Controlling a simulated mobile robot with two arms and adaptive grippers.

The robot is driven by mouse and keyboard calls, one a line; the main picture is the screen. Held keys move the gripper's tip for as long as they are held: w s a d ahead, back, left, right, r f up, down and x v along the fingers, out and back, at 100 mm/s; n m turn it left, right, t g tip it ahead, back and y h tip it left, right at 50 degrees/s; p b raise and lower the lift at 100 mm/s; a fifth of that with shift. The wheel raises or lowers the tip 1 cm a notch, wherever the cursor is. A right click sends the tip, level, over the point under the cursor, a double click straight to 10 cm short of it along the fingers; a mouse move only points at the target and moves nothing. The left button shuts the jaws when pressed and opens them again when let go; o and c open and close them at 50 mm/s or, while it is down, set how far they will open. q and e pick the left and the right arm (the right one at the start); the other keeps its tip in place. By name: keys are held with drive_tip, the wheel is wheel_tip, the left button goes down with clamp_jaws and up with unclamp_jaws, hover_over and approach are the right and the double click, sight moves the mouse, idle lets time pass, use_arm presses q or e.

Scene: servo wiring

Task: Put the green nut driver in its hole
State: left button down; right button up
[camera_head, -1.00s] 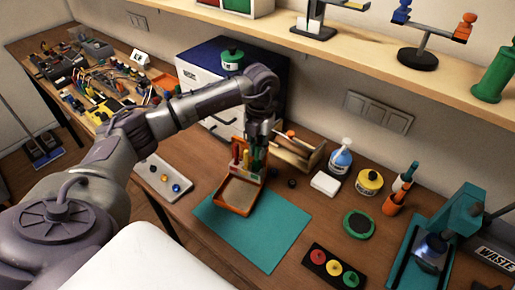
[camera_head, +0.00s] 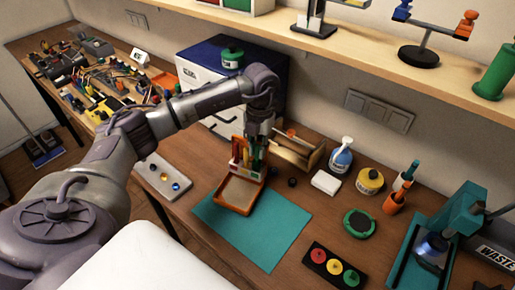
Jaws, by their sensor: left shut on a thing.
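An orange tool holder (camera_head: 227,206) with a tray in front stands at the back edge of the teal mat. My left gripper (camera_head: 257,146) points down over the rack's right side. It is shut on the green nut driver (camera_head: 257,158), which is at the rack's right end. The driver's lower part is hidden by the rack, so I cannot tell whether it is in its hole. My right gripper is not in view.
A wooden box (camera_head: 299,150) stands close behind the rack, to the right. Small dark round parts (camera_head: 292,182) lie near it. The teal mat (camera_head: 262,235) is bare in front. A white block (camera_head: 326,183) and bottles stand to the right.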

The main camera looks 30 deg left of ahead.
use_arm(q)
drive_tip(key=shift+r, duration=0.4)
drive_tip(key=shift+w+r+p, duration=0.15)
drive_tip(key=shift+r+p, duration=0.65)
drive_tip(key=shift+r, duration=0.4)
drive_tip(key=shift+w+r+p, duration=0.1)
drive_tip(key=shift+r+p, duration=0.7)
drive_tip(key=shift+r, duration=0.4)
